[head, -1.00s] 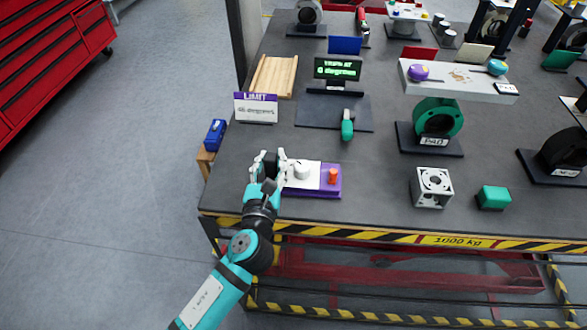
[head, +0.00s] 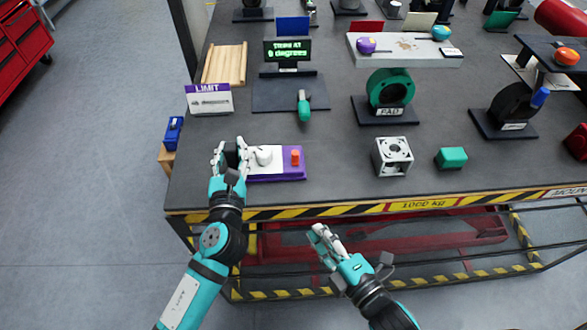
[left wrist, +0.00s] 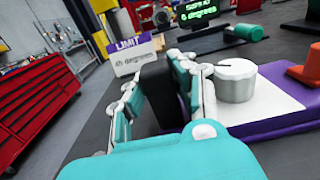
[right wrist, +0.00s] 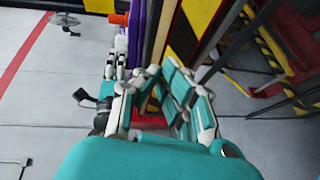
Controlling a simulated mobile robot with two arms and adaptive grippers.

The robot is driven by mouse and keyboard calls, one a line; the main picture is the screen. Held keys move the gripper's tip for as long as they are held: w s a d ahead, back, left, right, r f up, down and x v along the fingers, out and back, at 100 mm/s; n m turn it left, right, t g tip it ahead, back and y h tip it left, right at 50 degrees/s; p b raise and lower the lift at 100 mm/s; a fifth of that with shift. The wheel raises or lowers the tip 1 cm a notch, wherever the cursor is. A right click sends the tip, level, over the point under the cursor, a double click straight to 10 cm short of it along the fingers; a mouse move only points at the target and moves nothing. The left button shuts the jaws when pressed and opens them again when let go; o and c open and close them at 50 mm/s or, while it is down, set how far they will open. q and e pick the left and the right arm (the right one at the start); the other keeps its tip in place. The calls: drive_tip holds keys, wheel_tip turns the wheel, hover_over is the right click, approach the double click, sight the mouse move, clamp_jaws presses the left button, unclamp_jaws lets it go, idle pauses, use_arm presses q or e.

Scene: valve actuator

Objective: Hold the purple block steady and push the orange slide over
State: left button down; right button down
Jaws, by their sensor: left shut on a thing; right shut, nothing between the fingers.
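The purple block (head: 275,178) lies near the table's front edge, with a white top plate and a white round knob (head: 263,155). The orange slide (head: 295,157) stands upright at its right end; it also shows in the left wrist view (left wrist: 305,70). My left gripper (head: 230,150) is at the block's left end, shut on a black upright piece (left wrist: 156,92) beside the knob. Whether that piece joins the purple block is hidden. My right gripper (head: 322,236) is shut and empty, in front of the table edge, nearer than the block and right of it.
The striped table edge (head: 340,208) lies between my right gripper and the block. A LIMIT sign (head: 209,100) and a teal-handled lever (head: 304,105) stand behind. A silver fan-like cube (head: 392,156) and green block (head: 451,158) are to the right. Tabletop between orange slide and cube is clear.

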use_arm(q)
drive_tip(key=shift+s+f, duration=0.1)
drive_tip(key=shift+f, duration=0.25)
use_arm(e)
wheel_tip(320, 180, up, 7)
drive_tip(key=s+a+n+t+y, duration=0.1)
drive_tip(key=n, duration=0.1)
